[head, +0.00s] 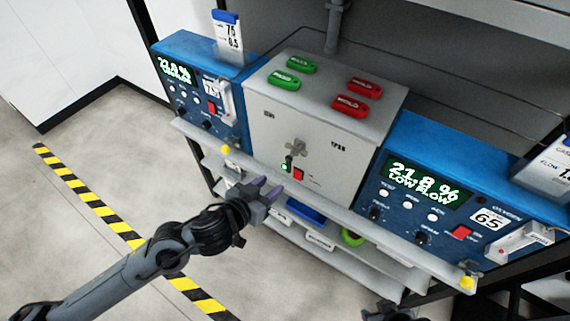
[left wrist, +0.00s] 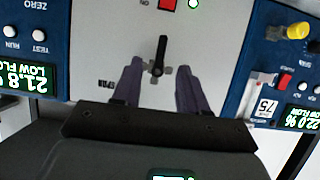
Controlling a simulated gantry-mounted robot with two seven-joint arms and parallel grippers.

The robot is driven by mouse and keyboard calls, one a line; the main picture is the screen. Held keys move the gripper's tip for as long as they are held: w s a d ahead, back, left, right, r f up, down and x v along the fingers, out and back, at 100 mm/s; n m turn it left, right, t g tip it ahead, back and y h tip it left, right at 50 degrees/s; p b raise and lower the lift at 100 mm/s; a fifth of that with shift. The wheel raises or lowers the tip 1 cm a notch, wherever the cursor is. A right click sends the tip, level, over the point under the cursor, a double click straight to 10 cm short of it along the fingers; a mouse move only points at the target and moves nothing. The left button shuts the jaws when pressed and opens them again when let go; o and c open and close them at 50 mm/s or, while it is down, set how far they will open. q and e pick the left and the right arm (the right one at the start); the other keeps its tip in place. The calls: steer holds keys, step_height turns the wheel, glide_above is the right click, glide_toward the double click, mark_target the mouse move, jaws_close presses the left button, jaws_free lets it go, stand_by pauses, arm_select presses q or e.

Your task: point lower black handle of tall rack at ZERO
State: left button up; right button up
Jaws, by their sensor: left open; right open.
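The grey panel box (head: 300,128) stands between two blue analysers. A black handle (left wrist: 158,56) on a metal cross-shaped valve body (left wrist: 155,72) sits on its front; in the left wrist view, which is upside down, it points up the picture, towards the red switch. The valve body (head: 297,147) also shows in the head view. A SPAN label (left wrist: 106,86) lies to one side; a small label (head: 270,115) on the other side is too small to read surely. My left gripper (head: 268,190) is open in front of the panel, fingers on either side below the handle. My right gripper (head: 390,312) shows partly at the bottom edge.
Green tags (head: 285,82) and red tags (head: 350,105) lie on the box top. The right blue analyser (head: 440,180) reads 21.8 % LOW FLOW. A grey shelf edge (head: 350,222) with yellow knobs runs below the panels. The floor at left is free.

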mark_target(288, 166)
arm_select(q)
steer(key=b+x, duration=0.1)
steer(key=x, duration=0.2)
steer(key=r+x, duration=0.1)
steer(key=x, duration=0.3)
steer(key=b+x, duration=0.1)
steer(key=x, duration=0.2)
steer(key=shift+w+d+r+b, duration=0.1)
steer(key=shift+w+b, duration=0.1)
steer(key=shift+w, duration=0.15)
steer(key=shift+w+d+r+b, duration=0.1)
steer(key=shift+w+d+b, duration=0.05)
steer(key=shift+w, duration=0.25)
jaws_close()
